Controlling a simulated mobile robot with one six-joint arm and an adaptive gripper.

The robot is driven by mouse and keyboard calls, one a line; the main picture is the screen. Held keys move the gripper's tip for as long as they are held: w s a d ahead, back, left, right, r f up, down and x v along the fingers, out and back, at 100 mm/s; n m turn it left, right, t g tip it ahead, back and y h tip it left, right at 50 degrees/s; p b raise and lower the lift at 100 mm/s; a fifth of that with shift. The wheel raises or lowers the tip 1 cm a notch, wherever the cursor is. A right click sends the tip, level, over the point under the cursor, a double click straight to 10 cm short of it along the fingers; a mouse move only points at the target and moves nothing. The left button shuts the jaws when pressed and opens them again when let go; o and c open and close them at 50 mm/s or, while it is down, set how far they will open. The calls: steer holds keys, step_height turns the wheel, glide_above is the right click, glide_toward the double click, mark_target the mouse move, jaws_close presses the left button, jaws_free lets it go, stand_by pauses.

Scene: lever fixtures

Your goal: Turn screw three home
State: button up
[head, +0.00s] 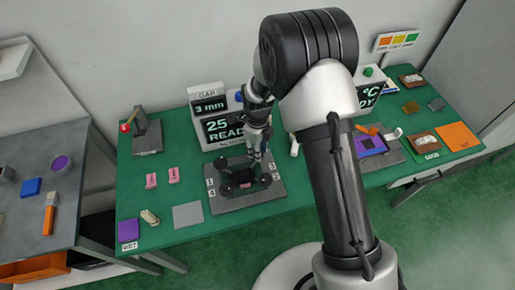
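A dark grey plate (245,203) lies on the green table and carries a black, cross-shaped fixture (238,178) with rounded corner ends. Small white number tags stand at its corners. Tags 1 and 4 (211,192) are at the left, and a tag reading 3 (275,175) is at the right. Screw three itself is too small to make out. My gripper (256,157) points down over the back right part of the fixture. Its fingertips are small and dark against the fixture, so I cannot tell whether they touch it or hold anything.
Display boxes (218,128) reading "3 mm" and "25 READY" stand behind the fixture. A lever fixture (147,138) with a red knob is at the back left. Pink blocks (151,180) and a grey square (188,215) lie left of the plate. My arm hides part of the table.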

stand_by(0.3)
step_height(320, 180, up, 12)
stand_by(0.5)
stand_by(0.3)
